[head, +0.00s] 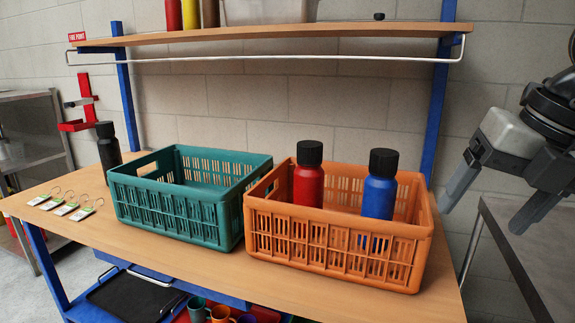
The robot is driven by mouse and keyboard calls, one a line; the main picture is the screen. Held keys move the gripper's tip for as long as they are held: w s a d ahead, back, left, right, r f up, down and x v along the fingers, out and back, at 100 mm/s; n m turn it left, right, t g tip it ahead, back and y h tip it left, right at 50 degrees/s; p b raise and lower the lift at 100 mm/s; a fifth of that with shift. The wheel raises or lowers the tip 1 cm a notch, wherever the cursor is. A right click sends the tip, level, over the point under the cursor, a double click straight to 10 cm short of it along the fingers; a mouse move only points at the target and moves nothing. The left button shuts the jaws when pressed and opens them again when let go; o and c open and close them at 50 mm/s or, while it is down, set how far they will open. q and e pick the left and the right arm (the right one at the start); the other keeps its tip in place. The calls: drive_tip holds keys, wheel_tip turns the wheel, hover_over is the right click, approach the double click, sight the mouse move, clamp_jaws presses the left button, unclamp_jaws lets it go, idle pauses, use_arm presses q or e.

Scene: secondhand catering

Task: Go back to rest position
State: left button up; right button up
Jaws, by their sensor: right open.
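My right gripper (490,204) is at the right edge of the head view, raised and to the right of the orange crate. Its two grey fingers are spread apart with nothing between them. My left gripper is not in the head view. The orange crate (330,258) stands on the wooden table (180,290) and holds a red bottle (308,185) and a blue bottle (378,196), both upright with black caps. Their lower parts are hidden by the crate wall. The teal crate (170,218) stands beside it on the left and looks empty as far as I see inside.
A black bottle (108,150) stands behind the teal crate's left side. Several tags with rings (66,203) lie at the table's left. A shelf (270,33) hangs above with bottles on it. A grey table (525,240) is at the right. Cups (220,314) sit below.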

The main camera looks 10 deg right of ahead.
drive_tip(key=w+a+f+m+t+y+p, duration=0.1)
drive_tip(key=w+a+f+m+t+y, duration=0.15)
drive_tip(key=a+f+y, duration=0.65)
drive_tip(key=w+d+f+m+t+h+p, duration=0.1)
drive_tip(key=d+f+m+t, duration=0.1)
drive_tip(key=f+m+t, duration=0.45)
drive_tip(key=w+d+f+m+t+h+p, duration=0.15)
drive_tip(key=f+m+t, duration=0.25)
drive_tip(key=m, duration=0.5)
drive_tip(key=s+a+f+m+g+h, duration=0.2)
drive_tip(key=s+a+f+m, duration=0.3)
drive_tip(key=f, duration=0.4)
drive_tip(key=s+a+f+m+g+h, duration=0.2)
drive_tip(key=s+a+f+m+g, duration=0.2)
drive_tip(key=f, duration=0.5)
drive_tip(key=s+a+m, duration=0.1)
drive_tip(key=s+m, duration=0.1)
drive_tip(key=shift+m+h, duration=0.3)
drive_tip(key=shift+h, duration=0.05)
